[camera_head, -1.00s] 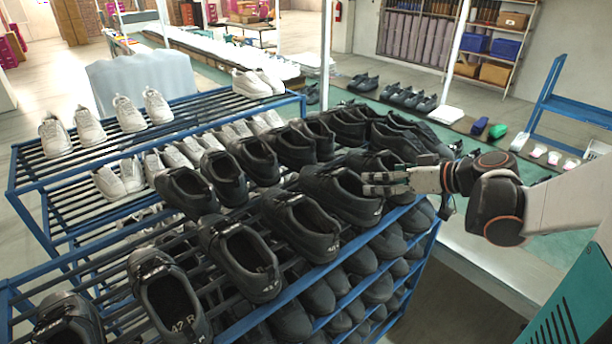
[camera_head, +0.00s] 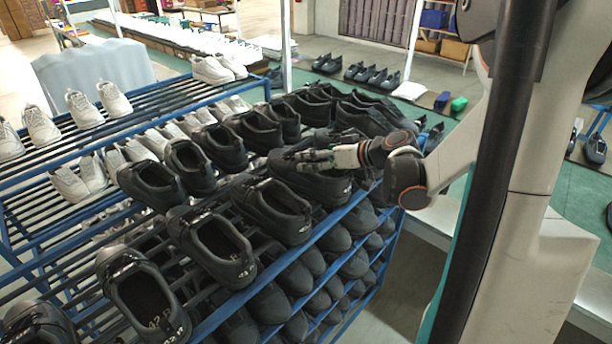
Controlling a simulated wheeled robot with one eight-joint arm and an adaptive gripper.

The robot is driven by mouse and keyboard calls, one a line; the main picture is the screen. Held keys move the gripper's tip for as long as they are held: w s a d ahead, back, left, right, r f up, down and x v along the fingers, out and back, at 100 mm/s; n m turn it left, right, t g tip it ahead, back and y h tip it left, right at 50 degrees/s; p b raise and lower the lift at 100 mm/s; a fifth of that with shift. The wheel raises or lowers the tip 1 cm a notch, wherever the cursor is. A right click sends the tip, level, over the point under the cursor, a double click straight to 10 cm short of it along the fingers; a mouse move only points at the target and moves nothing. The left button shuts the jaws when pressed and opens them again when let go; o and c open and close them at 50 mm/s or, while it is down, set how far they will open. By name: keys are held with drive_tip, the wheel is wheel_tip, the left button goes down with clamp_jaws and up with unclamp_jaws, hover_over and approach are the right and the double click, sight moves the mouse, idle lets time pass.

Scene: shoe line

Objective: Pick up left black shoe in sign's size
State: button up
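Black shoes stand in rows on top of a blue rack (camera_head: 213,320). My gripper (camera_head: 290,160) reaches in from the right over one black shoe (camera_head: 312,186) near the rack's right edge, its fingers pointing left across the shoe's opening. I cannot tell whether the fingers touch the shoe or how far apart they are. Another black shoe (camera_head: 272,212) stands just left of it. The nearest large black shoe (camera_head: 145,305) carries white heel marking ending in what looks like R, with its number unclear. Other heel markings are too small to read. No size sign shows.
White shoes (camera_head: 82,108) stand on a rack at the left. More black shoes (camera_head: 298,278) fill the lower shelves. Several dark shoes (camera_head: 370,75) lie on a low line at the back. My arm and column block the right side.

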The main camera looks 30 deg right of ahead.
drive_tip(key=shift+x, duration=1.1)
drive_tip(key=c, duration=1.8)
drive_tip(key=shift+r, duration=0.15)
